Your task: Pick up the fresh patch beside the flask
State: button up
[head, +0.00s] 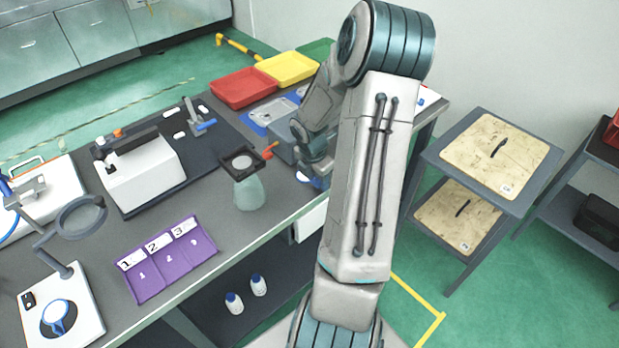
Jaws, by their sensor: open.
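A pale green flask (249,194) stands upright near the front edge of the grey bench. A dark square holder (241,161) with a pale round disc in it sits over its mouth, with an orange handle (270,151) at its right. To the right of the flask, a small white piece (302,176) shows beside a blue round part (312,183); I cannot tell for sure whether it is the fresh patch. My gripper (318,172) is low over the bench there, open, right of the flask. My forearm partly hides it, and its fingertips are not clear.
A purple tray (180,277) numbered 1 to 3 lies at front left. A magnifier lamp (82,216), a white machine (143,175) and a dark mat (222,138) are further left and back. Red (243,88) and yellow (287,68) trays stand behind. A side stand (452,160) is at right.

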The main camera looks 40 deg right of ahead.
grip_shut()
jog(key=shift+r, duration=0.1)
